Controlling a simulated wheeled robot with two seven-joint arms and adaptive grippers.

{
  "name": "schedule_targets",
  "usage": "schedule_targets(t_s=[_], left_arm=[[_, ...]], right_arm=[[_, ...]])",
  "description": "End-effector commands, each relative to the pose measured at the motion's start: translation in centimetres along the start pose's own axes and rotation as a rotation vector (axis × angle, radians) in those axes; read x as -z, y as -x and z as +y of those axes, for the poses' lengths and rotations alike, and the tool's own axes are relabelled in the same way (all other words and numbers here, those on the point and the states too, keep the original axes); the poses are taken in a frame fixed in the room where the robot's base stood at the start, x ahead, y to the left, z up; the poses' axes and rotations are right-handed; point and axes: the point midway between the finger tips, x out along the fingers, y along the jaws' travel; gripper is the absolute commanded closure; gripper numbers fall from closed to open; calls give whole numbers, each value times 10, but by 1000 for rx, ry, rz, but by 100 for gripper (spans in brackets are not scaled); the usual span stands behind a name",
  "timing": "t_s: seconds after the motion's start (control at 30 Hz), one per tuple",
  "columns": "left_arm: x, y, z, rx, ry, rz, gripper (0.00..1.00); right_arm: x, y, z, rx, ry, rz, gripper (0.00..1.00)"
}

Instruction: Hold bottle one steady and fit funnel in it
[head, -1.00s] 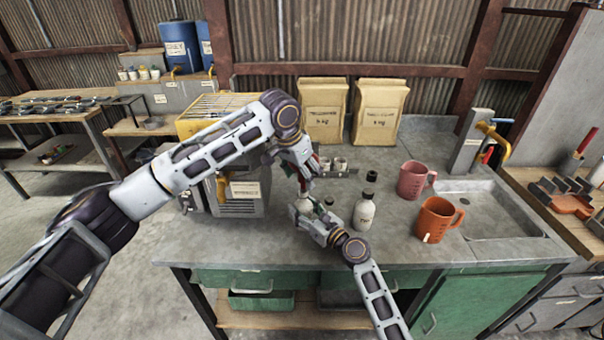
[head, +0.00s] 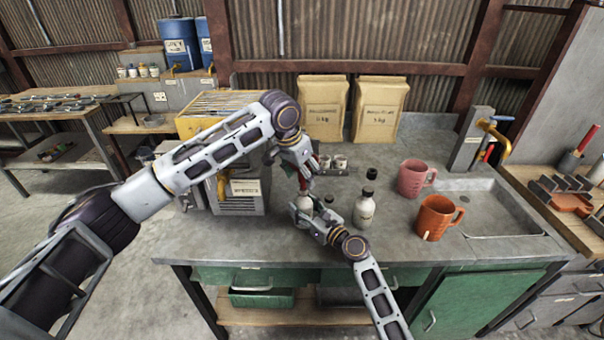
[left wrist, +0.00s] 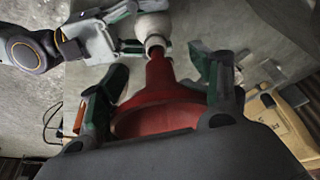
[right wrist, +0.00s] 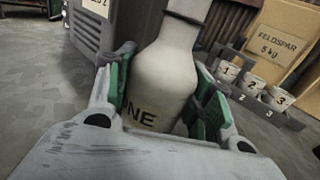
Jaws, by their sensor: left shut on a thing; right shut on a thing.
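A red funnel (left wrist: 158,108) is in my left gripper (left wrist: 165,80), wide end toward the wrist and narrow spout toward the bottle. A white bottle with "NE" showing on its label (right wrist: 160,85) is between the green-padded fingers of my right gripper (right wrist: 163,92). The bottle's mouth also shows in the left wrist view (left wrist: 153,27), in line with the spout. The spout's end meets the mouth there; how deep it sits I cannot tell. In the head view, my left gripper (head: 304,178) is above the bottle (head: 304,203), and my right gripper (head: 314,215) holds it from the front.
A pink jug (head: 411,180) and an orange jug (head: 435,218) stand near the sink (head: 497,214). A grey box unit (head: 240,195) is close on the left. Paper sacks (head: 378,108) stand behind.

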Motion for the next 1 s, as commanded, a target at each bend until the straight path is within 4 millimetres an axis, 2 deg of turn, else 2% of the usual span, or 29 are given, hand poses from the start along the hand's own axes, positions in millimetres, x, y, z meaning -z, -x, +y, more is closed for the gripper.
schedule_targets(t_s=[1.0], left_arm=[[-2,-6,0,-1,0,0,77]], right_arm=[[0,0,0,0,0,0,71]])
